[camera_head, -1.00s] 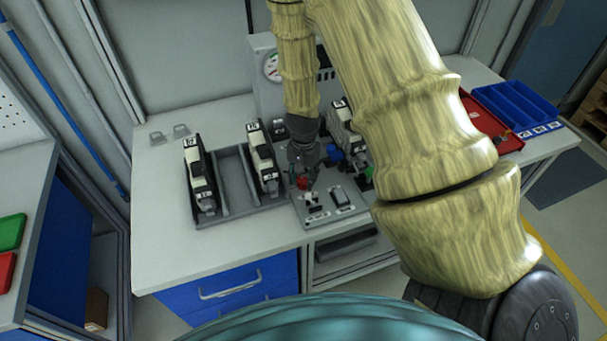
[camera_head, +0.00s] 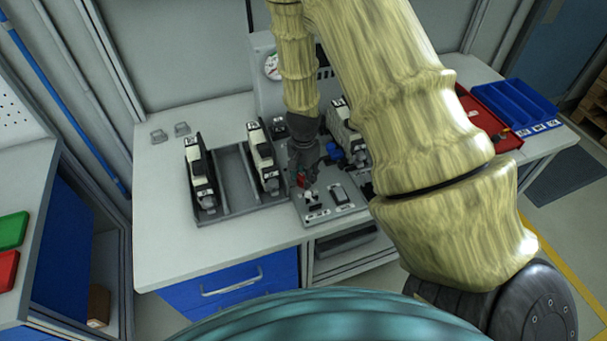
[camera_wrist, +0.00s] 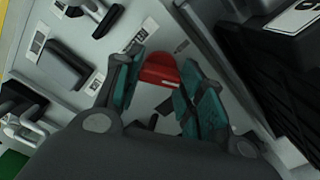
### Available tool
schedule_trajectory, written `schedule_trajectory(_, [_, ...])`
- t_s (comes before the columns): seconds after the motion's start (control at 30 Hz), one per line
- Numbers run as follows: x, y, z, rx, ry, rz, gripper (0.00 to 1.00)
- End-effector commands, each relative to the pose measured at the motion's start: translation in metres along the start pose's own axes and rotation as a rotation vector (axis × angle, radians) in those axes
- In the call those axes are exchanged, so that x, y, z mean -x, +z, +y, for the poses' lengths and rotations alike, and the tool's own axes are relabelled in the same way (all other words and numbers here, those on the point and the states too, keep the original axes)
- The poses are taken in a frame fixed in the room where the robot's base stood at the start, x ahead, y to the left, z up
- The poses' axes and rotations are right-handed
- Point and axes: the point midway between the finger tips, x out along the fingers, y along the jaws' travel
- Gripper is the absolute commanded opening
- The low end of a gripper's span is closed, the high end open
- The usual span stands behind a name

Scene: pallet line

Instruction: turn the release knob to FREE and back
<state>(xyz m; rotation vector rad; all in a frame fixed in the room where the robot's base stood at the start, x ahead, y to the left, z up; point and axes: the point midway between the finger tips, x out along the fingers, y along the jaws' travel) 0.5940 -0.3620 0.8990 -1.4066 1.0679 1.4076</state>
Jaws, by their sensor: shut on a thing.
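The release knob (camera_wrist: 158,72) is red and sits on a grey control panel (camera_wrist: 135,110) on the bench. In the wrist view my gripper (camera_wrist: 155,75) has its two teal fingers on either side of the knob, shut on it. In the head view my gripper (camera_head: 302,176) points down at the panel, and only a bit of red shows between the fingers. The knob's pointer and the FREE marking are too small or hidden to read.
Black-and-white units (camera_head: 199,176) stand in a grey rack (camera_head: 233,178) left of the panel. A red tray (camera_head: 489,117) and blue bins (camera_head: 518,103) lie at the right. The bench's left front is clear.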

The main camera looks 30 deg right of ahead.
Motion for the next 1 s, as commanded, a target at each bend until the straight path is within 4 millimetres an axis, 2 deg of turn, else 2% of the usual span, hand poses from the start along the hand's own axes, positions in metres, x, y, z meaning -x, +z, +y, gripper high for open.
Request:
schedule_trajectory(0.03, [0.001,-0.002,-0.001,-0.002,-0.003,0.005,0.15])
schedule_trajectory(0.07, [0.001,-0.002,-0.001,-0.002,-0.003,0.005,0.41])
schedule_trajectory(0.17, [0.001,-0.002,-0.001,-0.002,-0.002,0.004,0.59])
schedule_trajectory(0.47, [0.001,-0.001,0.0,0.0,-0.001,0.001,0.61])
schedule_trajectory(0.63, [0.007,-0.001,-0.001,0.0,-0.002,0.002,0.61])
schedule_trajectory(0.77, [0.023,-0.001,-0.001,0.0,-0.003,0.003,0.61])
schedule_trajectory(1.0, [0.062,-0.002,-0.001,0.0,-0.003,0.004,0.61])
